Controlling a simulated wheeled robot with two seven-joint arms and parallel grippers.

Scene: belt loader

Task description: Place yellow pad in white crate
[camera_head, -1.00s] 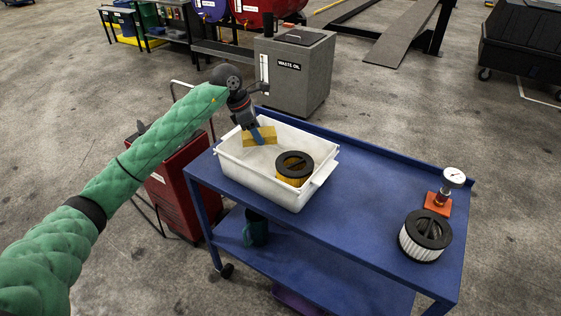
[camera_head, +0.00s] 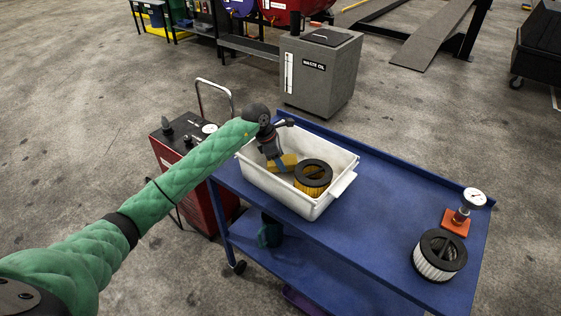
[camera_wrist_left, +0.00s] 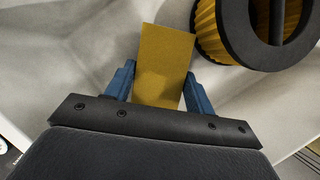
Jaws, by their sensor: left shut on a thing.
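The white crate (camera_head: 257,178) stands on the blue cart's top. The yellow pad (camera_head: 288,161) is inside the crate's walls in the head view, beside a round yellow filter with a black top (camera_head: 313,177). My left gripper (camera_head: 280,163) reaches down into the crate and is shut on the pad. In the left wrist view the pad (camera_wrist_left: 164,62) sits between the two blue fingers (camera_wrist_left: 158,92), with the yellow filter (camera_wrist_left: 213,32) close to its right. I cannot tell whether the pad touches the crate floor. My right gripper is not in view.
The blue cart top (camera_head: 385,205) is clear right of the crate. A white filter with a black top (camera_head: 438,256) and a gauge on an orange base (camera_head: 457,219) stand at its right end. A red machine (camera_head: 200,160) is left of the cart, a waste oil bin (camera_head: 320,72) behind.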

